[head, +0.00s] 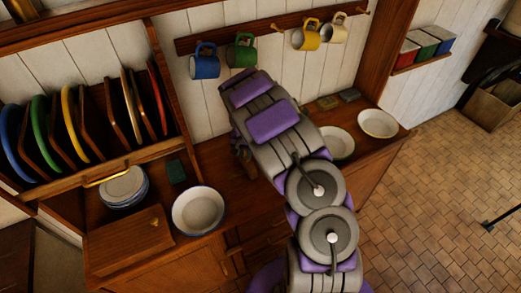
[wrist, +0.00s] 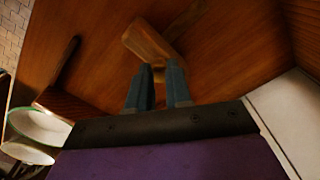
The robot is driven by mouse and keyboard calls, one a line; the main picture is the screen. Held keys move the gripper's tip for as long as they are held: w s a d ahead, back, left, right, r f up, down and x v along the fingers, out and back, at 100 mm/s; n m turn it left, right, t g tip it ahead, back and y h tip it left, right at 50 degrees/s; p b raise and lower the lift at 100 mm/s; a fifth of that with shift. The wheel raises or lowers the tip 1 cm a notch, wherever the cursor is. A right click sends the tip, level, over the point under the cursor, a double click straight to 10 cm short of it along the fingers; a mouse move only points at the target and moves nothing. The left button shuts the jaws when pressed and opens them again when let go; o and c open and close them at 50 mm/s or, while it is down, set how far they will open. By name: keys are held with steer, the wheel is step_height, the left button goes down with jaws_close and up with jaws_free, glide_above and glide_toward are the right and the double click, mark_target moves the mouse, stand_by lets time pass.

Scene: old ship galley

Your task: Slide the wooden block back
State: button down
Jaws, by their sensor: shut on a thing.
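The wooden block (wrist: 150,43) is a brown piece with a paler edge in the wrist view, just past my fingertips. My gripper (wrist: 159,68) has its two blue-grey fingers closed on the near end of the block, with a narrow gap between them. The block lies close to a reddish-brown wooden surface (wrist: 90,60); I cannot tell whether it touches it. In the head view my arm reaches over the counter (head: 212,160) toward the wall and hides my fingertips. A dark brown shape there, left of my arm, is too small to make out.
A white bowl (head: 198,211), stacked plates (head: 124,187) and a wooden box (head: 130,240) stand left on the counter. Two more bowls (head: 340,142) (head: 378,123) stand right. Mugs (head: 205,66) hang on a rail behind my arm. A plate rack (head: 85,120) is at left.

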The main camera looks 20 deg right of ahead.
steer(key=s+a+f, duration=0.1)
steer(key=a+f, duration=0.1)
steer(key=a, duration=0.5)
steer(key=shift+s+a+f, duration=0.2)
steer(key=shift+s+a, duration=0.15)
steer(key=c, duration=1.2)
jaws_free()
steer(key=shift+o, duration=0.5)
steer(key=shift+r, duration=0.1)
steer(key=o, duration=0.3)
steer(key=r, duration=0.1)
steer(key=w+r, duration=0.1)
steer(key=r, duration=0.1)
steer(key=w+r, duration=0.1)
steer(key=shift+w+r, duration=0.25)
steer(key=shift+r, duration=0.1)
steer(key=r, duration=0.5)
steer(key=s+r, duration=0.1)
steer(key=r, duration=0.8)
steer(key=shift+s+r, duration=0.2)
steer(key=shift+r, duration=0.15)
